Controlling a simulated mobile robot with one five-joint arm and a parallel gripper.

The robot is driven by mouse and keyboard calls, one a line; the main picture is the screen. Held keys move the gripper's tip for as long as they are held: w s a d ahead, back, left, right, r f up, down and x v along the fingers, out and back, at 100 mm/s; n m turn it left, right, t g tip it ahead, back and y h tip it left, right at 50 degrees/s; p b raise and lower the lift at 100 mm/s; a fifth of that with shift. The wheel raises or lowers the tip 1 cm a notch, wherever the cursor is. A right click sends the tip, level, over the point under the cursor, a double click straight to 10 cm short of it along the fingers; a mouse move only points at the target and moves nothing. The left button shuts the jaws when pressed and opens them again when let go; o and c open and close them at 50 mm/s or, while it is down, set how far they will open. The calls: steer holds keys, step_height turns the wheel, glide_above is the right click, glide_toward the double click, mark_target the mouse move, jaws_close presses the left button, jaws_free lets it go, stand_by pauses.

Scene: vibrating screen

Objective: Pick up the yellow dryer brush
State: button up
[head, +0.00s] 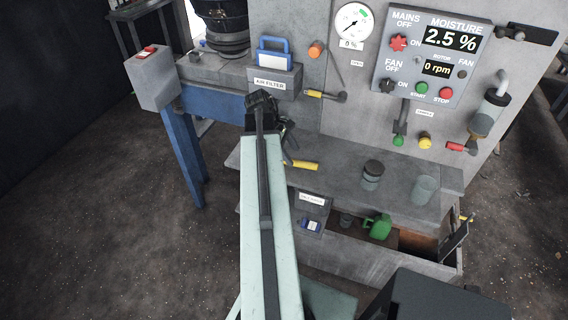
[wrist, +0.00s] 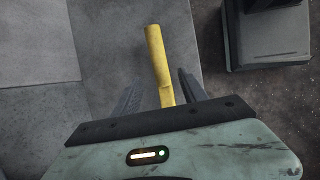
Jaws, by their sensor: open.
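The yellow dryer brush (head: 303,165) lies on the grey ledge (head: 335,150) of the machine; its yellow handle points right in the head view. Its other end is hidden behind my arm. In the wrist view a yellow handle (wrist: 156,55) lies between my two dark fingers and reaches out past their tips. My gripper (wrist: 158,80) is open, with a gap on both sides of the handle. In the head view my gripper (head: 287,138) is above the ledge close to the brush, partly hidden by my arm.
A dark-lidded jar (head: 372,175) and a clear beaker (head: 424,189) stand right on the ledge. Below is an open drawer (head: 345,262) with a green can (head: 378,227). The control panel (head: 430,55) and a yellow-handled lever (head: 316,94) are on the wall behind.

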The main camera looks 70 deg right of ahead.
mark_target(296, 160)
steer(key=b+x, duration=0.4)
steer(key=x, duration=0.1)
steer(key=shift+w+a+f+b, duration=0.1)
steer(key=shift+w+f+b, duration=0.1)
steer(key=shift+f+b, duration=0.1)
steer(key=shift+r, duration=0.25)
jaws_close()
steer(key=shift+r+p, duration=0.15)
steer(key=shift+p, duration=0.2)
